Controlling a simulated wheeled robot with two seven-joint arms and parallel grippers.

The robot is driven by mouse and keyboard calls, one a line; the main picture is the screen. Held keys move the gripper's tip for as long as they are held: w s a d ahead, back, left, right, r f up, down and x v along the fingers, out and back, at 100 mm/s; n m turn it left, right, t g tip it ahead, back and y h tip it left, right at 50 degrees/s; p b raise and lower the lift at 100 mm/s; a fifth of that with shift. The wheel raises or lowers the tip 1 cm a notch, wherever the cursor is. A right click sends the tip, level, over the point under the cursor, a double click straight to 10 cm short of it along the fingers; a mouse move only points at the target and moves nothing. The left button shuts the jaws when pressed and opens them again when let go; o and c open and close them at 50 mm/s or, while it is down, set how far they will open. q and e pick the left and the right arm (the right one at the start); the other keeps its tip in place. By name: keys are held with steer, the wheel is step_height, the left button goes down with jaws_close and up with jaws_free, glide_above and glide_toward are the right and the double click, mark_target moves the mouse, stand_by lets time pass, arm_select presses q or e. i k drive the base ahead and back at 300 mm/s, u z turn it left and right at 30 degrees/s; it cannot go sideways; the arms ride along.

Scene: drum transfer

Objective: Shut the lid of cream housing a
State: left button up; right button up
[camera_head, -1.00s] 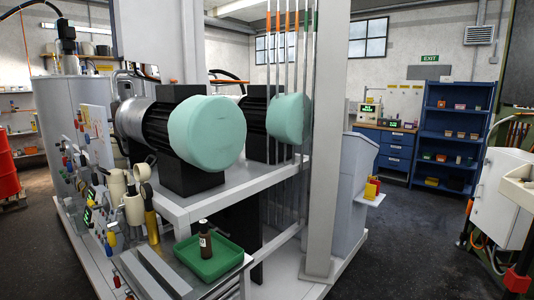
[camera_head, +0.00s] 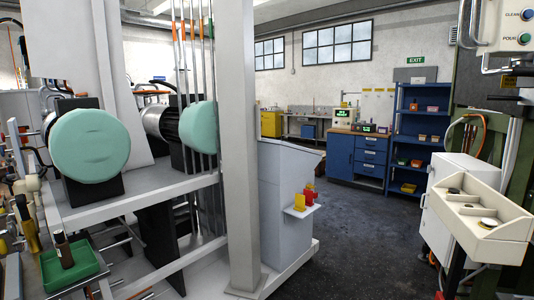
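I see nothing that I can clearly identify as cream housing a or its lid. A cream open bin with compartments (camera_head: 500,232) is at the right, with small dark round items in it. Some small cream cylindrical parts (camera_head: 28,186) show at the left edge, partly cut off by the frame; I cannot tell whether any of them is the housing. Neither of my grippers is in view.
A bench with teal-capped motors (camera_head: 90,146) and a green tray (camera_head: 72,268) fills the left. A white post (camera_head: 240,150) and a grey cabinet (camera_head: 286,190) stand mid-view. Dark floor (camera_head: 365,240) is clear toward the blue shelf (camera_head: 420,125). A white cabinet (camera_head: 444,200) stands right.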

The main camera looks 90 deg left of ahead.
mark_target(33, 182)
steer(key=i, duration=0.65)
steer(key=u, duration=4.4)
steer(key=i, duration=0.25)
steer(key=u, duration=0.05)
